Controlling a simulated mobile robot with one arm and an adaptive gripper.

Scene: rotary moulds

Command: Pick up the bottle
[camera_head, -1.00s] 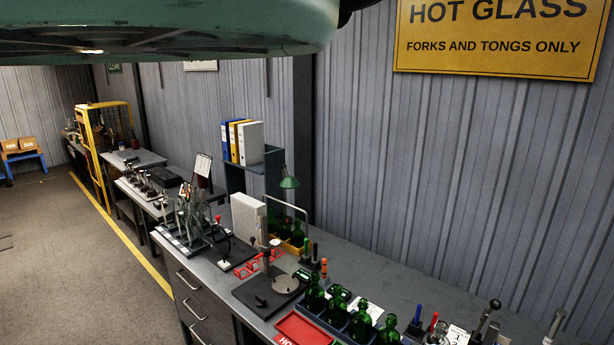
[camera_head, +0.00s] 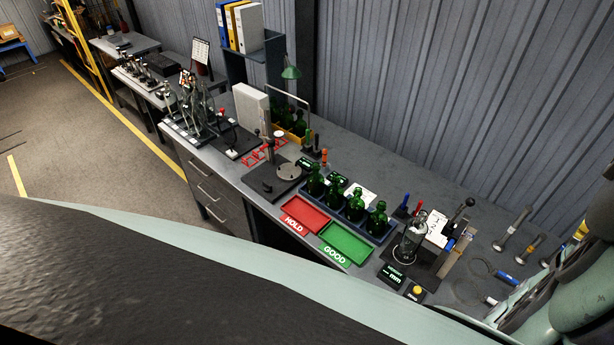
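Several green glass bottles stand upright in a row in a dark tray (camera_head: 348,226) on the workbench. They include one at the left end (camera_head: 316,181), one in the middle (camera_head: 355,206) and one at the right end (camera_head: 377,221). More green bottles (camera_head: 299,124) stand in a yellow bin farther back. A clear glass vessel (camera_head: 411,242) stands on a dark fixture to the right. My gripper is not visible. Large pale green and black parts, apparently mine, fill the lower foreground and the lower right corner.
A red HOLD tray (camera_head: 300,213) and a green GOOD tray (camera_head: 347,243) lie in front of the bottles. Metal tools (camera_head: 514,233) lie at the right. The bench strip along the wall is mostly clear.

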